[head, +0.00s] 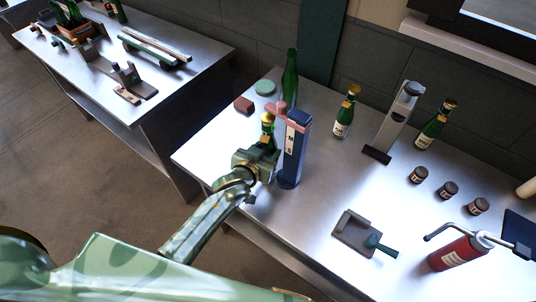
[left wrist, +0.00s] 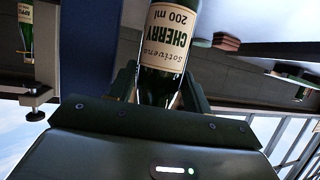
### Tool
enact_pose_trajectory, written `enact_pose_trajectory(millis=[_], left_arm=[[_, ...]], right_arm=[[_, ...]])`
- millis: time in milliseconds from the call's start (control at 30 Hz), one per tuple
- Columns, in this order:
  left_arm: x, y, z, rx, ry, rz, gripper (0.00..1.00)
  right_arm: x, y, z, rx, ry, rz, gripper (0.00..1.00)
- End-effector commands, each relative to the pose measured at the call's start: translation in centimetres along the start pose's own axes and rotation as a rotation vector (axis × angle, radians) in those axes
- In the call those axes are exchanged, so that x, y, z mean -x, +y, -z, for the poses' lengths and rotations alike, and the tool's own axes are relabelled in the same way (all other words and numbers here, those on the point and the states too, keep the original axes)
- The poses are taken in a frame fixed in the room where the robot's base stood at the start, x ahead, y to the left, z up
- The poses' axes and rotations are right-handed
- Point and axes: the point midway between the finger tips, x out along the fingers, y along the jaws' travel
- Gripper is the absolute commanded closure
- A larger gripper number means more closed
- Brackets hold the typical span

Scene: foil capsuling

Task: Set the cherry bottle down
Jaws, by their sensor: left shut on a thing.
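The cherry bottle is green glass with a gold cap and a cream label. In the head view the bottle (head: 267,128) is upright in my left gripper (head: 265,158), just left of a blue upright device (head: 292,155). In the left wrist view the bottle (left wrist: 168,40) shows its label upside down, reading CHERRY 200 ml, between the fingers of my left gripper (left wrist: 160,88). The gripper is shut on it. The bottle's base is hidden in the head view, so I cannot tell whether it touches the table (head: 330,190). My right gripper is not in view.
A tall green bottle (head: 290,75), a reddish block (head: 243,104) and a green disc (head: 265,88) are behind. Two gold-capped bottles (head: 344,112) (head: 434,126) flank a grey stand (head: 396,120). Small dark jars (head: 448,190), a red canister (head: 460,252) and a grey fixture (head: 356,234) are right.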

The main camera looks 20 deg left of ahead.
Motion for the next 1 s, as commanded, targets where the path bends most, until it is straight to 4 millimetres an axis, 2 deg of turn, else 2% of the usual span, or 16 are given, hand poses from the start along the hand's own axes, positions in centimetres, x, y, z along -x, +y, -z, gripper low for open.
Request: enact_pose_trajectory(millis=[100,200,500,833,867,900,1000], left_arm=[[-1.2,0.0,0.6,0.001,0.003,-0.001,0.88],[-1.6,0.1,0.7,0.0,0.002,-0.001,0.88],[-3.0,0.0,-2.6,0.0,0.0,0.0,0.88],[-3.1,0.0,-2.8,0.001,0.002,-0.001,0.88],[-3.0,0.0,-2.9,0.001,-0.001,-0.001,0.45],[-3.0,0.0,-2.9,0.0,-0.001,0.0,0.41],[-3.0,0.0,-2.8,0.0,-0.001,0.0,0.41]], right_arm=[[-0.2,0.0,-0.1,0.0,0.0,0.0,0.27],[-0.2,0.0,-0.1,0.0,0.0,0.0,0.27],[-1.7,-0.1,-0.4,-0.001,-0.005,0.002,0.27],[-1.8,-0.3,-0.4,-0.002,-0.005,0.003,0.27],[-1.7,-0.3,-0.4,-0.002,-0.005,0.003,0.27],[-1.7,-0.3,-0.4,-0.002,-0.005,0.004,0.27],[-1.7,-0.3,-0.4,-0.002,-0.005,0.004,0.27]])
